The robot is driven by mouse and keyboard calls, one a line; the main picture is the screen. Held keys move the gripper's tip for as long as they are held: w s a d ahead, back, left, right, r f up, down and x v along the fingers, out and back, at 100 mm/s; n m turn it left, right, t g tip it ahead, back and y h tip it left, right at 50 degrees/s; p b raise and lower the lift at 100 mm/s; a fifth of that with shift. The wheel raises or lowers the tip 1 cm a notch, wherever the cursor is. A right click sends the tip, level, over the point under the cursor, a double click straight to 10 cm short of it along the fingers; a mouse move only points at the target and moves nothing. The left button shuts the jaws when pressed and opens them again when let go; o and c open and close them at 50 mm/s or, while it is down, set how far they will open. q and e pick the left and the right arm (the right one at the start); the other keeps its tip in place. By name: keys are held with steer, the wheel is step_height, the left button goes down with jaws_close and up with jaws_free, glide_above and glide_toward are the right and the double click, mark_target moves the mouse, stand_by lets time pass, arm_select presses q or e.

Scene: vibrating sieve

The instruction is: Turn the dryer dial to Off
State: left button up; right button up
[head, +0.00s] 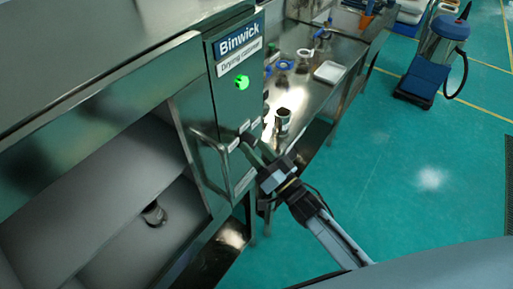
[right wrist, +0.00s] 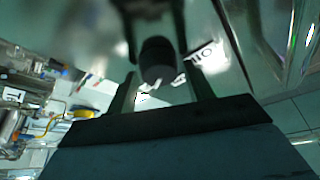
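The dryer is a shiny metal cabinet (head: 222,110) with a Binwick "Drying cabinet" label and a lit green lamp (head: 242,82). Its dark dial (head: 247,131) is on the narrow front panel below the lamp, small and partly covered in the head view. In the right wrist view the dial (right wrist: 158,60) is a dark round knob. My right gripper (head: 252,149) is at the panel with its fingers pointing at the dial. The fingers (right wrist: 160,82) are apart, one on each side of the knob, with gaps showing. Which setting the dial points to cannot be read. My left gripper is out of view.
The open cabinet has a dark small object (head: 154,214) inside. A metal bench (head: 310,95) with a metal cup (head: 283,121) and a white tray (head: 330,73) stands behind.

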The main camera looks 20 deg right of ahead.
steer(key=c, duration=0.7)
steer(key=shift+o, duration=0.2)
